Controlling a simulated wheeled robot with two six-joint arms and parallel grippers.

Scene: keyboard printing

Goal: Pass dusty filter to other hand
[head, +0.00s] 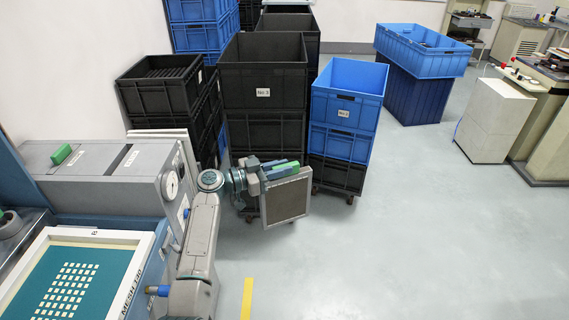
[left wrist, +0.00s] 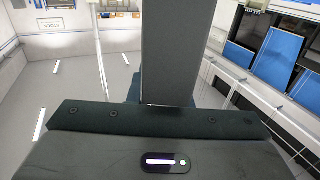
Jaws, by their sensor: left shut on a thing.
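The dusty filter (head: 287,197) is a square panel with a grey-brown face and a light frame. It hangs in the air in front of the crate stacks in the head view. My left gripper (head: 280,171) is shut on its upper edge. The gripper's green and blue parts show along the top of the panel. In the left wrist view, a grey upright slab (left wrist: 168,50) stands straight out from the gripper body and seems to be the filter seen edge-on. My right gripper is not in either view.
A grey printing machine (head: 105,178) with a teal screen (head: 108,262) fills the left. Black crates (head: 262,85) and blue crates (head: 345,105) stand stacked behind the filter. The floor (head: 420,230) to the right is clear, with white and beige machines (head: 497,120) beyond.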

